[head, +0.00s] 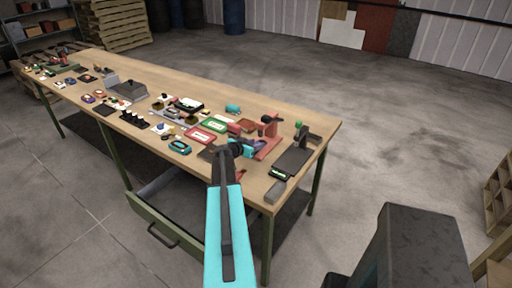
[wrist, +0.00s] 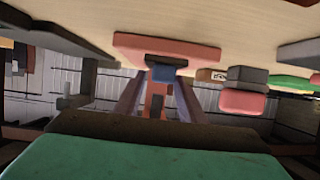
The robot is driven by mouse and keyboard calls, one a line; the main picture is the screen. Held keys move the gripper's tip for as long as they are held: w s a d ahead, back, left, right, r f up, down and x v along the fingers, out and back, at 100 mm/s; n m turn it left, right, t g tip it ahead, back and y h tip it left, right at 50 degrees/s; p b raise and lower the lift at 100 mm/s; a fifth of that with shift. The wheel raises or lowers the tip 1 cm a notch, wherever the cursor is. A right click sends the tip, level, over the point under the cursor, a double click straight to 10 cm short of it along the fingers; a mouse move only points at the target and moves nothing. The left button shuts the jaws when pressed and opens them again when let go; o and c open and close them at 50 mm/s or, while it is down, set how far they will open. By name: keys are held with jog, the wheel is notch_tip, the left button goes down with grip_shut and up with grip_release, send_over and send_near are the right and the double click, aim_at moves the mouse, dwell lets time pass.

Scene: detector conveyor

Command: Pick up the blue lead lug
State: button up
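A small blue piece (wrist: 162,73) shows in the wrist view at a red stand, between my fingers; it looks like the blue lead lug, though I cannot be sure. The red stand (head: 270,137) stands on the bench's right part, with its flat red base (wrist: 170,53) in the wrist view, which looks upside down. My gripper (head: 259,147) is close beside the stand in the head view. Its two purplish fingers are apart in the wrist view (wrist: 159,84), with the blue and red parts between them. I cannot tell whether they touch anything.
The wooden bench (head: 285,108) holds a dark scale-like device (head: 292,162) right of the stand, and a green tray (head: 214,124) and red tray (head: 201,135) to the left. Several small parts crowd the left half. The bench's back right strip is clear.

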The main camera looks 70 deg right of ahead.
grip_shut()
jog(key=shift+r, duration=0.15)
jog(key=shift+r+b, duration=0.4)
jog(key=shift+b, duration=0.2)
jog(key=shift+a+r, duration=0.1)
jog(key=shift+a, duration=0.15)
jog(key=w+a+b, duration=0.1)
jog(key=a+b, duration=0.1)
jog(key=a, duration=0.3)
jog(key=w+a+b, duration=0.2)
jog(key=a+b, duration=0.1)
jog(key=a, duration=0.3)
jog(key=w+a+b, duration=0.1)
jog(key=a+b, duration=0.2)
jog(key=a, duration=0.3)
jog(key=shift+w+r, duration=0.1)
jog(key=shift+w, duration=0.2)
